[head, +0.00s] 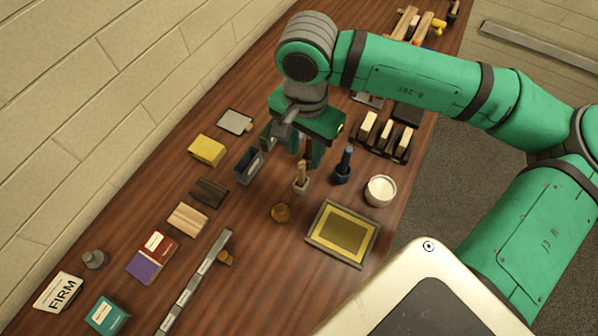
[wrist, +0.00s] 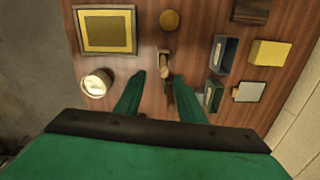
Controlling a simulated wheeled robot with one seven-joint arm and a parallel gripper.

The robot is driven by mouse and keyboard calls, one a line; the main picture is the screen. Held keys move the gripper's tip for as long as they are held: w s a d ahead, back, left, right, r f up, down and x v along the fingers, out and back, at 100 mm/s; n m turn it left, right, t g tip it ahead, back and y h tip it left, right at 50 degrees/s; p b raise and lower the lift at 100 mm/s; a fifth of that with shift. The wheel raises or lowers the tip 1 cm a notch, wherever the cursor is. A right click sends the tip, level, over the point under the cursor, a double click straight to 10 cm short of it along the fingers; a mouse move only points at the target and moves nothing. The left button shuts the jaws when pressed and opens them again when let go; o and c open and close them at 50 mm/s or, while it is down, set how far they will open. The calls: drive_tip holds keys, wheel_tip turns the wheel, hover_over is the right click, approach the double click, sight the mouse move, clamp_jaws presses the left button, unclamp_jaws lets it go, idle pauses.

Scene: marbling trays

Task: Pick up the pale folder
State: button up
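A slim, pale tan upright piece (head: 302,170) in a small pale holder, which looks like the pale folder, stands on the wooden table below my gripper. In the wrist view the pale upright piece (wrist: 164,64) shows between and just beyond the fingertips. My gripper (head: 292,150) points down over the table. Its two green fingers stand well apart in the wrist view (wrist: 160,80), with no object clamped between them. The head view does not show clearly how far the fingertips are above the piece.
A dark blue bottle (head: 343,168) stands close to the right, with a white tub (head: 380,190) beyond it. A blue box (head: 248,165) is close on the left. A round amber piece (head: 280,212) and a yellow framed tray (head: 342,234) are nearer. A slotted rack (head: 384,137) stands behind.

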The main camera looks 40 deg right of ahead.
sight(302, 163)
drive_tip(key=shift+w+a+f, duration=0.1)
drive_tip(key=shift+w+f, duration=0.05)
drive_tip(key=shift+f, duration=1.7)
drive_tip(key=shift+w+a+f, duration=0.1)
drive_tip(key=shift+f, duration=1.75)
clamp_jaws()
